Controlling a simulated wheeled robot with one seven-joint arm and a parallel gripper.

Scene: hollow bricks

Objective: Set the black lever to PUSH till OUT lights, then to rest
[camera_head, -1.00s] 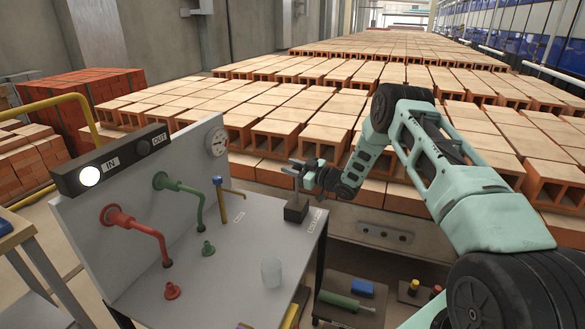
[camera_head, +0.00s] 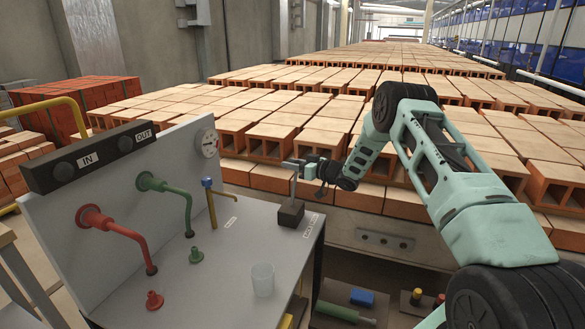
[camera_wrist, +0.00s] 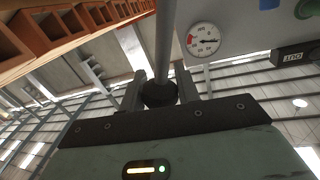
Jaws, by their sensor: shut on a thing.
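The lever is a thin grey rod (camera_head: 293,188) rising from a black base block (camera_head: 290,214) near the right edge of the grey bench. Its black ball knob (camera_wrist: 160,93) sits between my fingers in the wrist view. My gripper (camera_head: 297,168) is shut on the knob at the rod's top. The rod looks near upright; its exact setting cannot be told. The IN lamp (camera_head: 64,171) and OUT lamp (camera_head: 126,144) are both dark on the black panel. Labels (camera_head: 311,225) beside the base are too small to read.
A red pipe (camera_head: 122,234), a green pipe (camera_head: 167,190) and a brass tap (camera_head: 209,200) stand left of the lever. A clear cup (camera_head: 263,279) is on the bench. A gauge (camera_head: 207,143) is on the back panel. Rows of bricks (camera_head: 270,142) lie behind.

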